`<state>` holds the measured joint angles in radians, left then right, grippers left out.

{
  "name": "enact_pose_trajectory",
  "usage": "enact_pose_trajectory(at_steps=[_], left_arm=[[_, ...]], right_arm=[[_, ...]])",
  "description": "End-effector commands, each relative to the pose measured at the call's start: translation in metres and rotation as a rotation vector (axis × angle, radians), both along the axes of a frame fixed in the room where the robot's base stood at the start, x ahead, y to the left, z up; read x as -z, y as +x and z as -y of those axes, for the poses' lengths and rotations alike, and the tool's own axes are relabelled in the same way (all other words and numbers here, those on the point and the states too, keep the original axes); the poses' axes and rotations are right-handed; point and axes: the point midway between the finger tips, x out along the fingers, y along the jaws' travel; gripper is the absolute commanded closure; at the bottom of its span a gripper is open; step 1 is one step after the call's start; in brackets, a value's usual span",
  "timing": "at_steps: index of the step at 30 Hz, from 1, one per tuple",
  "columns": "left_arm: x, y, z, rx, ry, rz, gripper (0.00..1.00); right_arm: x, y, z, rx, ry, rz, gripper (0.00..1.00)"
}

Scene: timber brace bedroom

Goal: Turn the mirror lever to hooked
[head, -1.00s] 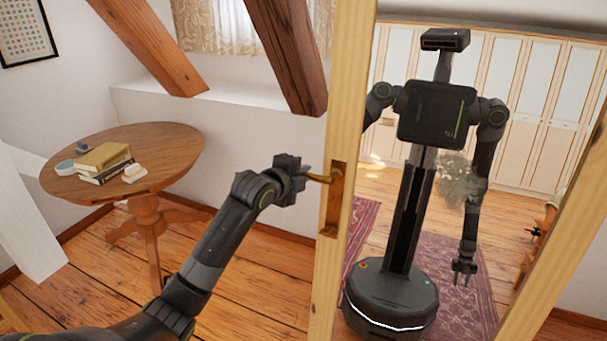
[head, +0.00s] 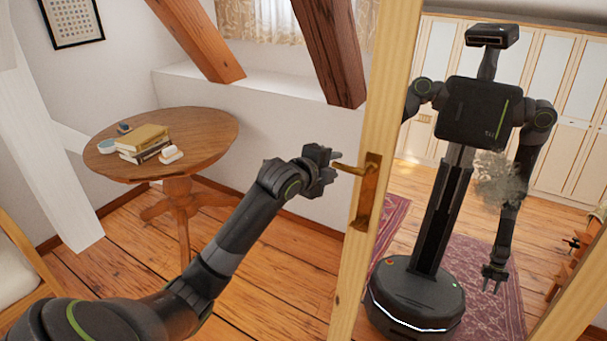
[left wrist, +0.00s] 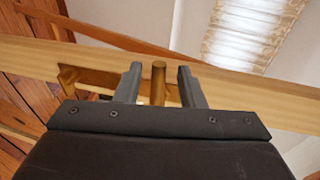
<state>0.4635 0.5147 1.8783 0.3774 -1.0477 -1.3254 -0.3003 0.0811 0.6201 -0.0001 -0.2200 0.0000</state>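The mirror lever (head: 350,169) is a brass handle on a brass plate (head: 367,195), fixed to the pale wooden frame of the tall mirror (head: 450,130). It points left, roughly level, in the head view. My left gripper (head: 328,170) is at its free end. In the left wrist view the lever (left wrist: 158,82) stands between the two fingers of my left gripper (left wrist: 160,84), with a gap on each side. The fingers are open. My right gripper shows only as a small reflection in the mirror.
A round wooden table (head: 215,135) with stacked books (head: 143,140) stands at the left, beyond my left arm. Slanted timber beams (head: 333,45) and a white post (head: 45,160) stand around. The wooden floor (head: 265,290) between table and mirror is clear.

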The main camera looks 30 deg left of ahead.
Motion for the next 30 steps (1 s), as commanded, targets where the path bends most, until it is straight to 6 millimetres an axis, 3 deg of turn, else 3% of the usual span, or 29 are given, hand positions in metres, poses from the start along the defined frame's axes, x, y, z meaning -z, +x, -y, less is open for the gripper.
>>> enact_pose_trajectory(at_steps=[18,30], left_arm=[[-0.035,-0.109,-0.009,0.0,0.007,0.001,0.64],[-0.046,-0.141,-0.011,0.001,0.002,0.0,0.64]], right_arm=[[0.012,0.0,-0.002,0.001,0.002,0.0,0.64],[0.012,0.0,-0.002,0.001,0.002,0.0,0.64]])
